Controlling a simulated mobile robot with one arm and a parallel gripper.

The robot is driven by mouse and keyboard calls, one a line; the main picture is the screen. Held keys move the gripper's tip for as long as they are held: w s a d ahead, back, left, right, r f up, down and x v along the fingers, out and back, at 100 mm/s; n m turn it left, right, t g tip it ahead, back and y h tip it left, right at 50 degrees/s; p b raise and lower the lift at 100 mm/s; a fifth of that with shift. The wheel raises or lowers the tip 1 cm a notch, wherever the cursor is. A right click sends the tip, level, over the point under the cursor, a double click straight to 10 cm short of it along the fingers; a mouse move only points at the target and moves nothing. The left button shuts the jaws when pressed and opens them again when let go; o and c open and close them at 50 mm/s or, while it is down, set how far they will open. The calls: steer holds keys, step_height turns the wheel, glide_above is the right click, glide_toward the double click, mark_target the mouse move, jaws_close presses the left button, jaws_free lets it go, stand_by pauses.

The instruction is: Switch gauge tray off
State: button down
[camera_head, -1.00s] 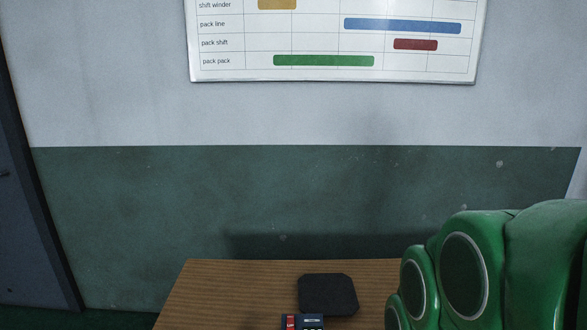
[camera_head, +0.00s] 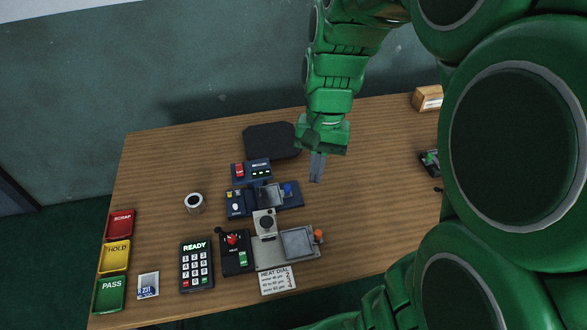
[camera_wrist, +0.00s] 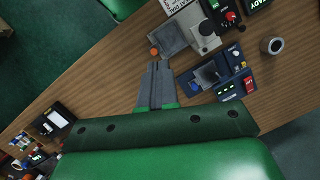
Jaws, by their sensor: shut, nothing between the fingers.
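A dark blue unit (camera_head: 236,202) with a grey tray in it, a white knob and a blue knob stands mid-table. Behind it is a small blue box (camera_head: 252,170) with a red rocker switch and lit green lamps. In front is a grey unit (camera_head: 299,243) with a square tray, a black dial and an orange knob. I cannot read which is named gauge tray. My gripper (camera_head: 316,178) is shut and empty, above the table right of the small blue box. In the wrist view its fingers (camera_wrist: 157,86) point toward the orange knob, left of the dark blue unit (camera_wrist: 207,75).
A black pad (camera_head: 270,140) lies behind the small box. A keypad (camera_head: 195,264) reading READY, a black heat panel (camera_head: 235,250), a cup (camera_head: 194,203) and red, yellow and green bins (camera_head: 113,256) stand left. Bare wood lies right of the units.

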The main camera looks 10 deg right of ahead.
steer(key=w+d+f+m+y, duration=0.1)
steer(key=w+d+f+m, duration=0.3)
steer(key=w+f, duration=0.6)
steer(key=w+d+f+m+y, duration=0.1)
steer(key=w+d+f+m, duration=0.4)
steer(key=w, duration=0.8)
steer(key=shift+n+y, duration=0.3)
steer(key=shift+n, duration=0.2)
steer(key=x, duration=0.5)
steer(key=a+x, duration=0.1)
steer(key=x, duration=0.4)
steer(key=shift+w+r, duration=0.15)
steer(key=shift+w, duration=0.1)
steer(key=a, duration=0.1)
steer(key=s+a, duration=0.1)
steer(key=shift+s+a+f, duration=0.15)
steer(key=shift+a+f, duration=0.15)
steer(key=shift+f, duration=0.05)
steer(key=shift+s+a, duration=0.3)
steer(key=shift+a, duration=0.35)
